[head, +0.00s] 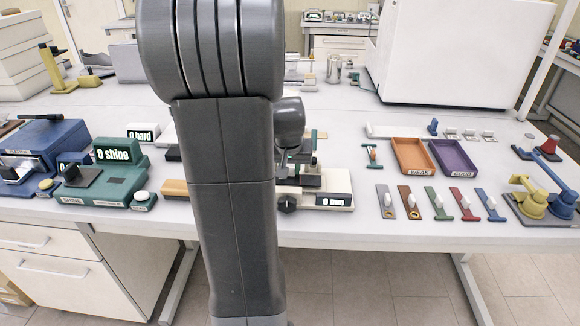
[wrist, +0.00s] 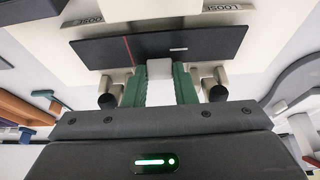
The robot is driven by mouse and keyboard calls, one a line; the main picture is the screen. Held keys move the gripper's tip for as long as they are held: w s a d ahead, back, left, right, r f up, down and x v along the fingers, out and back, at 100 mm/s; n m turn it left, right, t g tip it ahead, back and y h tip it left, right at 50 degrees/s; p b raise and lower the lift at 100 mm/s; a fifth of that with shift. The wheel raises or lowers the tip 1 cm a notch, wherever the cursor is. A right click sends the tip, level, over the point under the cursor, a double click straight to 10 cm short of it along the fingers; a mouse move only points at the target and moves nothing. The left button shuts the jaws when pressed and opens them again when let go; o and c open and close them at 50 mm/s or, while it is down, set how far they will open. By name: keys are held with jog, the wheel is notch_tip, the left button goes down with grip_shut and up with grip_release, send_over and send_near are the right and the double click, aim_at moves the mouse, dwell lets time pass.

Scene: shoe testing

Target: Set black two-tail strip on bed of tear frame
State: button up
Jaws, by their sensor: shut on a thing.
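In the wrist view my gripper (wrist: 160,80) has its green-padded fingers closed on a small white block (wrist: 160,68). I cannot tell whether a black two-tail strip hangs from this block. Just beyond it lies a wide flat black piece (wrist: 205,42) with a red line, on a cream surface with labels reading LOOSE. Which part this black piece is, I cannot tell. In the head view the cream tear frame (head: 338,190) seems to stand right of my arm, with a dark knob and a small display at its front. My arm hides part of it and most of my gripper.
Right of the frame lie several coloured strips with white tabs, such as a green one (head: 437,203). Behind them are an orange WEAK tray (head: 400,146) and a purple GOOD tray (head: 466,147). A green shine tester (head: 105,185) stands at left. The table's front edge is close.

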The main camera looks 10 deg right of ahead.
jog(key=shift+f+b, duration=0.4)
jog(key=shift+f, duration=0.2)
jog(key=o, duration=1)
jog(key=shift+r, duration=0.1)
jog(key=shift+o, duration=0.2)
jog(key=v, duration=1.4)
jog(key=shift+p, duration=0.35)
jog(key=x, duration=1.4)
jog(key=shift+b, duration=0.3)
jog(key=shift+r, duration=0.25)
